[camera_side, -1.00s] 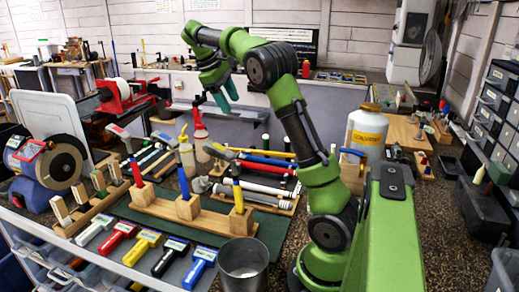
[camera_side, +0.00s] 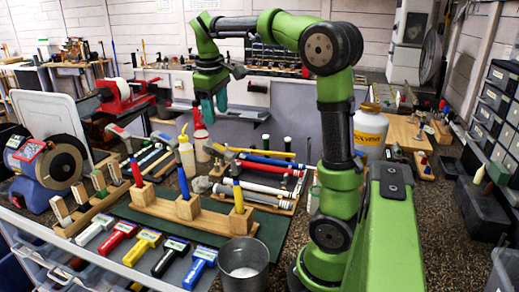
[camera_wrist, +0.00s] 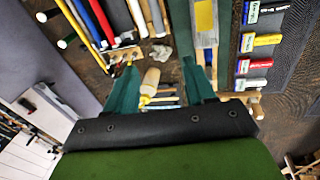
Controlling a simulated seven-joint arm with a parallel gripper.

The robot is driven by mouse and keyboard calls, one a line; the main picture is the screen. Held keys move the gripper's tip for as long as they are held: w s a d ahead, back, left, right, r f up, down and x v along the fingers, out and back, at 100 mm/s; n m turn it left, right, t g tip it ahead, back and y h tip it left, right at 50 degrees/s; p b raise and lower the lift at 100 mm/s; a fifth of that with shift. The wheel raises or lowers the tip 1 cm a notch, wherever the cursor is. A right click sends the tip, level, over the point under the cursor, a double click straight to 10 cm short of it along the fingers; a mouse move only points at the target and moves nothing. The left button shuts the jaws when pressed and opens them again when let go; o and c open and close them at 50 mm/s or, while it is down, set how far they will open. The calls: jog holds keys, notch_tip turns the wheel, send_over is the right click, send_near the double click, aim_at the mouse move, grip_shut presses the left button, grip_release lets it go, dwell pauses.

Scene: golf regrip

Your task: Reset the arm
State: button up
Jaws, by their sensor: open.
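My gripper (camera_side: 215,104) is raised above the back of the bench in the side view, with its green fingers pointing down. In the wrist view its two green fingers (camera_wrist: 165,82) are spread apart with nothing held between them. A pale bottle with a yellow tip (camera_wrist: 150,82) shows between the fingers, farther below. My arm is bent at the elbow, its forearm roughly level above the bench.
A wooden block rack (camera_side: 160,207) holds red, blue and yellow grips upright. Colored tools (camera_side: 143,246) lie along the front edge. A metal bucket (camera_side: 243,270), a solvent jug (camera_side: 370,133) and a yellow-tipped bottle (camera_side: 186,155) stand nearby. The air around my gripper is clear.

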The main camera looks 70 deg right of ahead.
jog(key=s+a+f+m+t+y, duration=0.1)
jog(key=s+a+f+t, duration=0.1)
jog(key=a, duration=0.5)
jog(key=s+a+f+m+t+y, duration=0.1)
jog(key=s+a+f+t, duration=0.1)
jog(key=s+a, duration=0.2)
jog(key=s+a+f+m+t+y, duration=0.1)
jog(key=s+a, duration=0.3)
jog(key=a, duration=0.6)
jog(key=shift+a+f+t+y, duration=0.35)
jog(key=shift+f+t+y, duration=0.25)
jog(key=shift+f+t, duration=0.25)
